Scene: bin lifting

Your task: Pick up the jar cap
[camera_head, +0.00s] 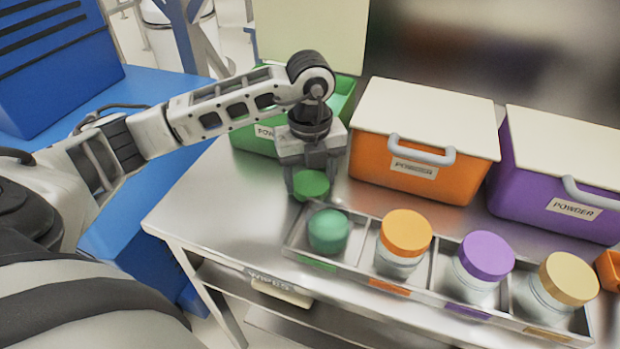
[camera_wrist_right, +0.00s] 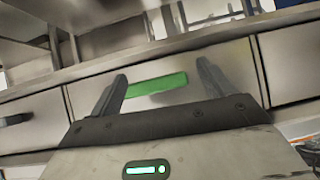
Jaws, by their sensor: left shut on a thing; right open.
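A green jar cap (camera_head: 311,184) is in the head view, held between the fingers of my left gripper (camera_head: 308,180). The gripper points down and is shut on the cap, just behind the jar tray. A jar with green contents (camera_head: 328,231) stands without a cap in the leftmost compartment, in front of the held cap. My right gripper (camera_wrist_right: 160,85) shows in the right wrist view with its two fingers apart and nothing between them. A green label on a metal front is seen beyond its fingers.
The metal tray (camera_head: 440,262) also holds jars with orange (camera_head: 405,232), purple (camera_head: 486,255) and tan (camera_head: 568,278) caps. Behind stand an open green bin (camera_head: 345,100), a lidded orange bin (camera_head: 420,130) and a purple bin (camera_head: 555,180). The table's left part (camera_head: 215,200) is clear.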

